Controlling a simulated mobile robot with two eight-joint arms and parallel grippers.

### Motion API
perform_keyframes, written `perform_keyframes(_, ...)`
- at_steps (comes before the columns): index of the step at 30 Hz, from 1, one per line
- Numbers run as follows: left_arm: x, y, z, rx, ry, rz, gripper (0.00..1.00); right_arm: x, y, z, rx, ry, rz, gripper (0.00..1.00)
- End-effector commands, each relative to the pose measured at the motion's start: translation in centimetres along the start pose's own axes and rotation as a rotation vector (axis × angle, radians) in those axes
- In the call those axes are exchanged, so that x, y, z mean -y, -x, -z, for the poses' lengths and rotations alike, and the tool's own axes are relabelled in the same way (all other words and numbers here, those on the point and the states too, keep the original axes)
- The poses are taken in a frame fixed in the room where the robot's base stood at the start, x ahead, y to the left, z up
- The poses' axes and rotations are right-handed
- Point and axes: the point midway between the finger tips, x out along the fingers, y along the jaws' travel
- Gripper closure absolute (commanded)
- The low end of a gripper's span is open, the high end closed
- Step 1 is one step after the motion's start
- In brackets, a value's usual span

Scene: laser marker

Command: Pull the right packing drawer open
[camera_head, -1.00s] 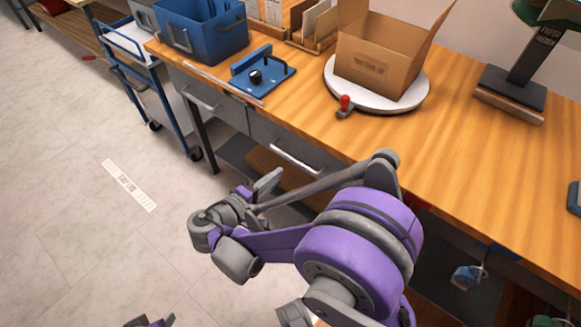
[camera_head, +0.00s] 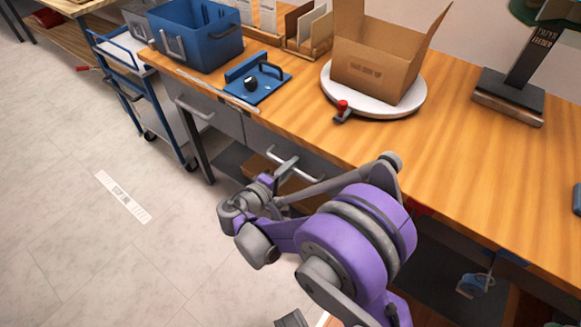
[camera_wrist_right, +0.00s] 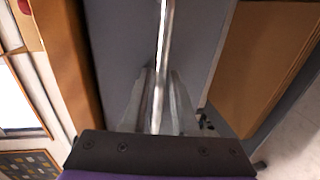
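The right packing drawer (camera_head: 262,143) is a grey front under the wooden bench top, with a horizontal metal bar handle (camera_head: 298,168). It looks closed against the bench. My right gripper (camera_head: 280,184) is at the handle, partly hidden behind its own wrist. In the right wrist view the handle bar (camera_wrist_right: 163,45) runs between the two grey fingers of my right gripper (camera_wrist_right: 158,100). The fingers lie close along both sides of the bar and appear shut on it. The grey drawer front (camera_wrist_right: 118,40) is just beyond. My left gripper is not in view.
The left drawer (camera_head: 222,117) sits beside it, closed. A blue-and-grey cart (camera_head: 150,100) stands at the left. On the bench top are a blue bin (camera_head: 205,45), a blue fixture (camera_head: 262,85) and an open carton (camera_head: 370,70) on a round turntable (camera_head: 410,102).

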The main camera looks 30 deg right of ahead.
Motion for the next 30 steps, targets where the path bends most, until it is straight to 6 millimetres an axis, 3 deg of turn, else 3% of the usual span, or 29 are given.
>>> perform_keyframes(6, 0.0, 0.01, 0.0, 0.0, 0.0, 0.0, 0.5, -0.01, -0.03, 0.01, 0.0, 0.0, 0.0, 0.73)
perform_keyframes(11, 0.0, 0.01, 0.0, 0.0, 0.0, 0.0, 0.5, -0.01, -0.01, 0.01, 0.0, 0.0, 0.0, 1.0)
perform_keyframes(30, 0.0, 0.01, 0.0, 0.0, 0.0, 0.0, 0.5, 0.0, 0.01, 0.01, -0.001, 0.0, 0.0, 1.0)
